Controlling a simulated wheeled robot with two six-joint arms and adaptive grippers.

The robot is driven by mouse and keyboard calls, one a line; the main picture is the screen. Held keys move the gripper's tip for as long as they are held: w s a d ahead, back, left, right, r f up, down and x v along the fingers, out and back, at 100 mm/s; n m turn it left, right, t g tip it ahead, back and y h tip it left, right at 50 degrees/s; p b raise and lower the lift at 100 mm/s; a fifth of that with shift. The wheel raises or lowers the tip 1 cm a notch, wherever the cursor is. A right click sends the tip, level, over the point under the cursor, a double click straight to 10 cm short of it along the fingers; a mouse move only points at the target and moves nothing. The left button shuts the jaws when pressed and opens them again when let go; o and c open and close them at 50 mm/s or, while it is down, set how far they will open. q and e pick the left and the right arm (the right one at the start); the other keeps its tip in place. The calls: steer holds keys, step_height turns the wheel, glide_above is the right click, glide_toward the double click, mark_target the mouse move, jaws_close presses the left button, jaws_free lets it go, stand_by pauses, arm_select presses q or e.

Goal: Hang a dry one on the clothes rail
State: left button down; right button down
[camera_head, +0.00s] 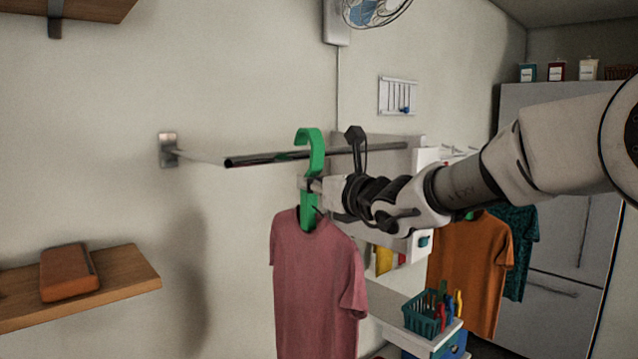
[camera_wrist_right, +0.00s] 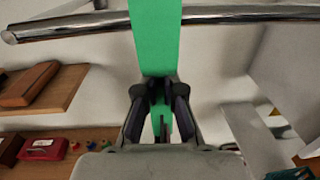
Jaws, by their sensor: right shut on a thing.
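A pink shirt (camera_head: 314,280) hangs upright from a green hanger (camera_head: 316,150). My right gripper (camera_head: 306,186) is shut on the green hanger just below its hook, above the shirt's collar. The hanger also shows between the fingers in the right wrist view (camera_wrist_right: 155,40). The metal clothes rail (camera_head: 255,160) runs out from a wall bracket. The hook is at the height of the rail and overlaps it in the head view; in the right wrist view the hanger passes in front of the rail (camera_wrist_right: 70,27). I cannot tell whether the hook rests on it. My left gripper is not in view.
An orange shirt (camera_head: 465,265) and a teal patterned shirt (camera_head: 516,225) hang at the right, behind my right arm. A teal basket (camera_head: 424,315) holds coloured items below. A wooden shelf (camera_head: 130,270) with a brown box (camera_head: 68,272) is at the left. The rail's left part is bare.

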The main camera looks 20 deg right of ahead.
mark_target(296, 209)
steer(key=p+x, duration=0.4)
steer(key=shift+a+r, duration=0.25)
steer(key=shift+r, duration=0.05)
step_height(296, 209, down, 2)
steer(key=b, duration=0.2)
steer(key=shift+w+b, duration=0.1)
steer(key=shift+b, duration=0.2)
steer(key=shift+f+b, duration=0.8)
steer(key=shift+b, duration=0.6)
steer(key=c, duration=1.2)
jaws_free()
